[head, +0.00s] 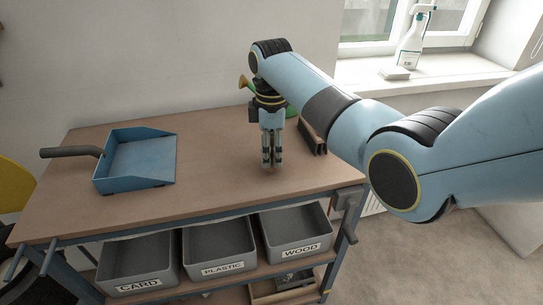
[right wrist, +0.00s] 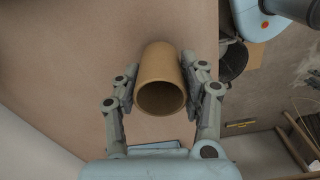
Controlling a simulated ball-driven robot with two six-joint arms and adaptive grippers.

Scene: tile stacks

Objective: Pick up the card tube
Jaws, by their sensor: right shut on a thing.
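The card tube (right wrist: 161,78) is a brown hollow cylinder. In the right wrist view it lies between the two fingers of my right gripper (right wrist: 162,88), with its open end towards the camera. The fingers are shut on its sides. In the head view my right gripper (head: 271,163) points down over the right part of the workbench, and its fingers largely hide the tube. I cannot tell whether the tube touches the bench top. My left gripper is not in view.
A blue dustpan (head: 142,160) lies on the workbench (head: 215,178) at the left. A brown block-like object (head: 312,137) and a green object (head: 291,110) are close behind my right gripper. Bins labelled CARD (head: 140,268), PLASTIC (head: 220,252) and WOOD (head: 297,235) stand on the shelf below.

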